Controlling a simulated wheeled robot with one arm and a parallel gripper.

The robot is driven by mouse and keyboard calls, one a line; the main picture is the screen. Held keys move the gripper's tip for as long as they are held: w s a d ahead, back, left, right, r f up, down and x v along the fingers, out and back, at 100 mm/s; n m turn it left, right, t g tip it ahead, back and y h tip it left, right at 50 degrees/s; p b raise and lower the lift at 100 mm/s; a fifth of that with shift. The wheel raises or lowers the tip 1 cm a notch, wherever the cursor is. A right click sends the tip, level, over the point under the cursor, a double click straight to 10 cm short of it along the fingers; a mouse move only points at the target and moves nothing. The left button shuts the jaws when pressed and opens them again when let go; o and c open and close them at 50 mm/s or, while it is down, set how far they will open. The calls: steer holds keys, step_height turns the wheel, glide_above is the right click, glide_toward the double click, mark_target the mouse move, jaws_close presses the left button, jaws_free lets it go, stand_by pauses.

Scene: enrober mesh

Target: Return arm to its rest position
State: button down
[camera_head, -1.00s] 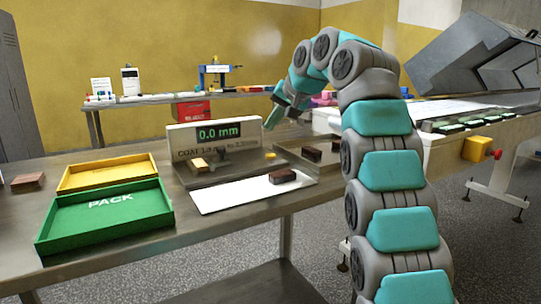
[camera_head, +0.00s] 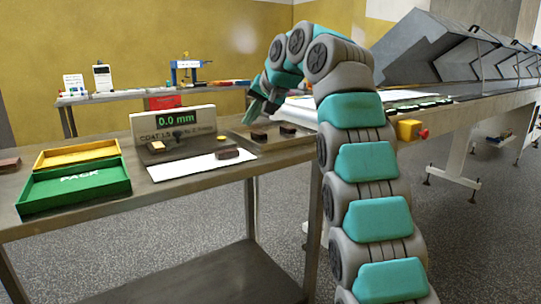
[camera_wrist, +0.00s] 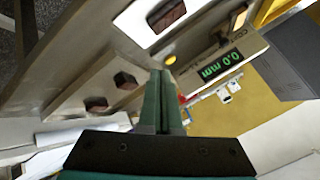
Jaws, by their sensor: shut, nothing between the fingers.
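My arm rises at the right of the head view and bends over toward the bench. My gripper (camera_head: 256,108) hangs above the back right of the bench, beside the gauge with its green 0.0 mm display (camera_head: 171,119). In the wrist view my gripper (camera_wrist: 161,75) has its two green fingers together, with nothing between them. The gauge display (camera_wrist: 221,65) also shows there, at the right and tilted. The fingers are apart from the bench and the brown pieces.
A green PACK tray (camera_head: 75,203) and a yellow tray (camera_head: 78,147) stand at the bench's left. A brown piece (camera_head: 228,153) lies on a white sheet (camera_head: 190,170). Two brown pieces sit in a metal tray (camera_head: 235,137). A conveyor (camera_head: 445,95) runs at the right.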

steer(key=s+d+f+m+g+h, duration=0.1)
steer(key=s+d+f+g+h, duration=0.1)
steer(key=s+d+f, duration=0.55)
steer(key=s+d+f+g+h, duration=0.2)
steer(key=s+d+f, duration=0.45)
steer(key=s, duration=0.65)
steer(key=s+d+f+g, duration=0.1)
steer(key=s+d+f, duration=0.1)
steer(key=s+f, duration=0.5)
steer(key=s+d+f+n+g+h, duration=0.1)
steer(key=s+f, duration=0.5)
steer(key=s, duration=0.8)
steer(key=s+d+f+n+g+h, duration=0.1)
steer(key=s+d+f+g, duration=0.1)
steer(key=s+f, duration=0.5)
steer(key=s+d, duration=0.1)
steer(key=s, duration=0.2)
steer(key=shift+s+f+g, duration=0.3)
steer(key=shift+f+g, duration=0.05)
steer(key=shift+g, duration=0.05)
